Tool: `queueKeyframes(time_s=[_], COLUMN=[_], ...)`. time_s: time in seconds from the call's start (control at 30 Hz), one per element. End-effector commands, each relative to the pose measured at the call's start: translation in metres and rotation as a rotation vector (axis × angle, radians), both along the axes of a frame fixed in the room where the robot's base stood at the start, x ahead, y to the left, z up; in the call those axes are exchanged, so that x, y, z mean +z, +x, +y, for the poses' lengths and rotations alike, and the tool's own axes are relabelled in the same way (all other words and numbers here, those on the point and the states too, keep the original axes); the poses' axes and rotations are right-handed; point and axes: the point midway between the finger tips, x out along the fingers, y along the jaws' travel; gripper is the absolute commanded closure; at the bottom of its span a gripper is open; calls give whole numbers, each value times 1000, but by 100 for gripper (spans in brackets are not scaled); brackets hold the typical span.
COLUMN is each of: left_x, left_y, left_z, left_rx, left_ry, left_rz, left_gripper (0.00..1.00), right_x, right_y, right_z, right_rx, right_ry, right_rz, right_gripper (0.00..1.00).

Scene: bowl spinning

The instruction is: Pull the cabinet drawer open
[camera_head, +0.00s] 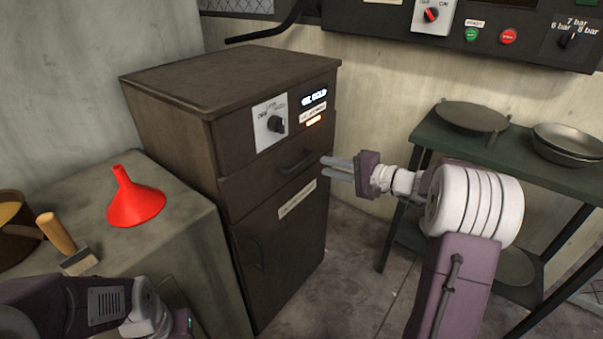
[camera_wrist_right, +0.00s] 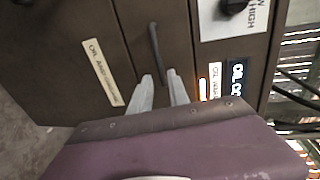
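The dark brown cabinet (camera_head: 275,220) stands against the wall in the head view. Its drawer (camera_head: 245,188) has a dark bar handle (camera_head: 297,163), below a panel with a knob. My right gripper (camera_head: 328,168) is just to the right of the handle, its two grey fingers pointing at the drawer front. In the right wrist view the fingers (camera_wrist_right: 162,82) are apart, and the near end of the handle (camera_wrist_right: 156,48) appears between their tips. Contact cannot be told. My left arm shows at the lower left of the head view; its gripper is out of view.
A grey-green counter (camera_head: 185,235) left of the cabinet carries a red funnel (camera_head: 135,200) and a wooden-handled tool (camera_head: 60,237). A dark green shelf table (camera_head: 430,137) with pans (camera_head: 570,140) stands at right. Open floor lies before the cabinet.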

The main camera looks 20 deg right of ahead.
Motion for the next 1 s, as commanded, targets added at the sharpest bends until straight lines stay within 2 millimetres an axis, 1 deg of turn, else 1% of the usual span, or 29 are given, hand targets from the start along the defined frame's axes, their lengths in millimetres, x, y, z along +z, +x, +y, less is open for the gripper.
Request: queueKeyframes(time_s=[0.07, 0.3, 0.43, 0.6, 0.8, 0.87, 0.9, 1.0], left_x=[-3, -14, -17, -18, -18, -18, -18, -18], left_y=[0, 0, 0, 0, 0, 0, 0, 0], left_z=[0, 0, 0, 0, 0, 0, 0, 0], left_rx=[0, 0, 0, 0, 0, 0, 0, 0], left_ry=[0, 0, 0, 0, 0, 0, 0, 0], left_rz=[0, 0, 0, 0, 0, 0, 0, 0], left_gripper=[64, 64, 64, 64, 64, 64, 64, 64], right_x=[-3, -14, -17, -18, -18, -18, -18, -18], right_y=[7, 45, 60, 68, 68, 68, 68, 68], right_z=[6, 37, 49, 55, 55, 55, 55, 55], right_rx=[3, 5, 3, 1, 1, 1, 1, 1], right_ry=[0, -1, 0, 0, -1, -1, -1, -1], right_rz=[0, 1, 1, 1, 2, 2, 2, 2], right_gripper=[78, 78, 78, 78, 78, 95, 100, 100])
